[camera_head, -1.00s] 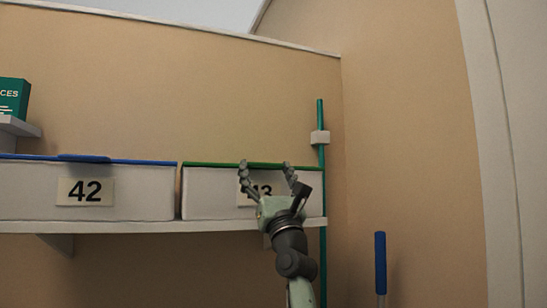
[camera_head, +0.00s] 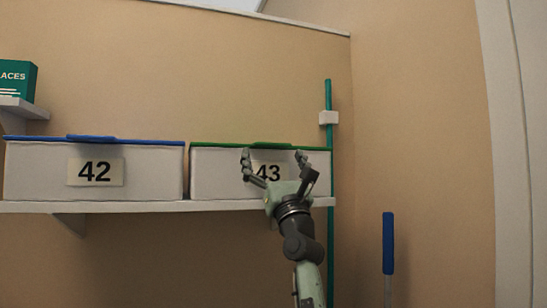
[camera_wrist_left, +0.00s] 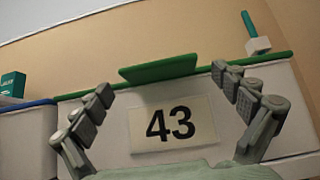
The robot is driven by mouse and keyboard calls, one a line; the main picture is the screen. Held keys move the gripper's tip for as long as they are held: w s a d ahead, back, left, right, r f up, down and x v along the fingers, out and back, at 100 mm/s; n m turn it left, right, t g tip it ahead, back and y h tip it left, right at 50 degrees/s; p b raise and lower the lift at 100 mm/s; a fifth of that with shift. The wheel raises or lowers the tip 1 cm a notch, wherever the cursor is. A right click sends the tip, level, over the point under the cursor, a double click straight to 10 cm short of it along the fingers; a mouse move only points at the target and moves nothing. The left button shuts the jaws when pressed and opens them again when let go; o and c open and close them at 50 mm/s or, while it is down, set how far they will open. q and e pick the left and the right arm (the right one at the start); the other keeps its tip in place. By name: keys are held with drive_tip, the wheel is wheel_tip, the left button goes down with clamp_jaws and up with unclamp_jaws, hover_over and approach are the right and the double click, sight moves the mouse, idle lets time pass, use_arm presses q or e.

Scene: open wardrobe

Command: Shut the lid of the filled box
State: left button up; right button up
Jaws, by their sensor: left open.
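A white box labelled 43 (camera_head: 215,175) stands on the shelf, with a green lid (camera_head: 225,145) lying along its top. The lid's raised green tab shows in the left wrist view (camera_wrist_left: 158,68). A white box labelled 42 (camera_head: 40,170) with a blue lid (camera_head: 40,139) stands to its left. The contents of both boxes are hidden. My left gripper (camera_head: 274,157) is open and empty in front of box 43, its fingers spread either side of the label; in the left wrist view the fingers (camera_wrist_left: 162,92) frame the number. I cannot tell whether they touch the box. My right gripper is out of view.
The shelf (camera_head: 110,206) carries both boxes. A green pole (camera_head: 329,160) with a white bracket (camera_head: 328,118) stands just right of box 43. A blue-handled rod (camera_head: 388,243) is lower right.

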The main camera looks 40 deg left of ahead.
use_arm(q)
drive_tip(key=v, duration=1.2)
